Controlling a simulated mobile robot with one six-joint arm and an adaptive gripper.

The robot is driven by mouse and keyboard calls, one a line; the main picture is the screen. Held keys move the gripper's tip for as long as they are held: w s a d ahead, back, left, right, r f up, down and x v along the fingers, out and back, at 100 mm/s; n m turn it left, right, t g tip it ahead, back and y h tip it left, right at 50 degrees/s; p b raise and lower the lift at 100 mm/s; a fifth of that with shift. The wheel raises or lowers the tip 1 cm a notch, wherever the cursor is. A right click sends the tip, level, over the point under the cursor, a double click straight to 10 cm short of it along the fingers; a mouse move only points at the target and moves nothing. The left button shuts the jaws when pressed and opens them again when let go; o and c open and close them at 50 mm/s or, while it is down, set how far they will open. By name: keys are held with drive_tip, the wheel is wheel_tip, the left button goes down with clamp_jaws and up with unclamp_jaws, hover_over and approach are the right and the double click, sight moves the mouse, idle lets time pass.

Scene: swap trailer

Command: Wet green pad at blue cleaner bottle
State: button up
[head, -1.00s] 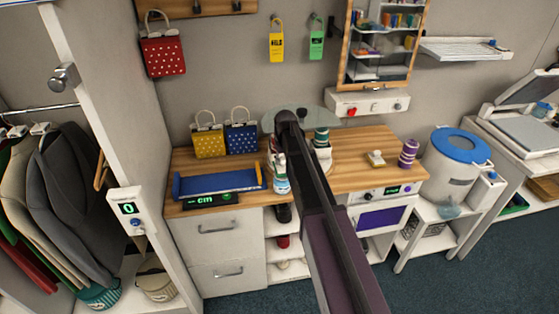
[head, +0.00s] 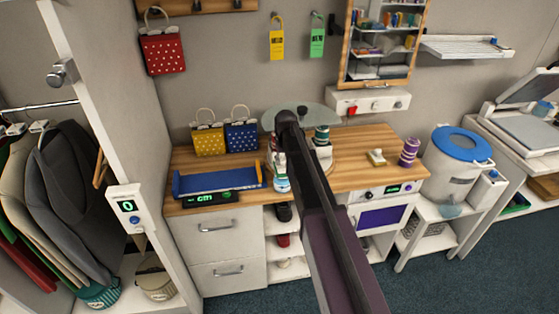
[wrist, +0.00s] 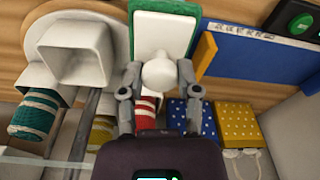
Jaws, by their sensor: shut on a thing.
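In the wrist view, my gripper (wrist: 157,88) has its two fingers closed around a white rounded knob (wrist: 160,72). Just beyond the knob is a white block with a green border (wrist: 166,8). It may be the green pad, but I cannot tell whether the knob belongs to it. In the head view, my arm covers the gripper. A small white bottle with blue-green bands (head: 281,180) stands at the counter's front edge beside my arm. It may be the cleaner bottle; its label is too small to read.
A blue tray (head: 218,181) lies left of my arm, with yellow (head: 208,141) and blue dotted bags (head: 241,138) behind it. White funnel-like parts (wrist: 82,45) and striped spools (wrist: 35,113) crowd the gripper's left in the wrist view. The right counter (head: 352,153) is mostly clear.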

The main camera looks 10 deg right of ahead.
sight(282, 158)
drive_tip(key=shift+s+f+b, duration=0.1)
drive_tip(key=shift+f+b, duration=0.45)
drive_tip(key=shift+b, duration=0.05)
idle(2.0)
drive_tip(key=shift+r, duration=0.1)
drive_tip(key=shift+r+p, duration=3.45)
drive_tip(key=shift+p, duration=0.15)
drive_tip(key=shift+f, duration=0.15)
drive_tip(key=shift+f+b, duration=1.85)
drive_tip(key=shift+b, duration=0.15)
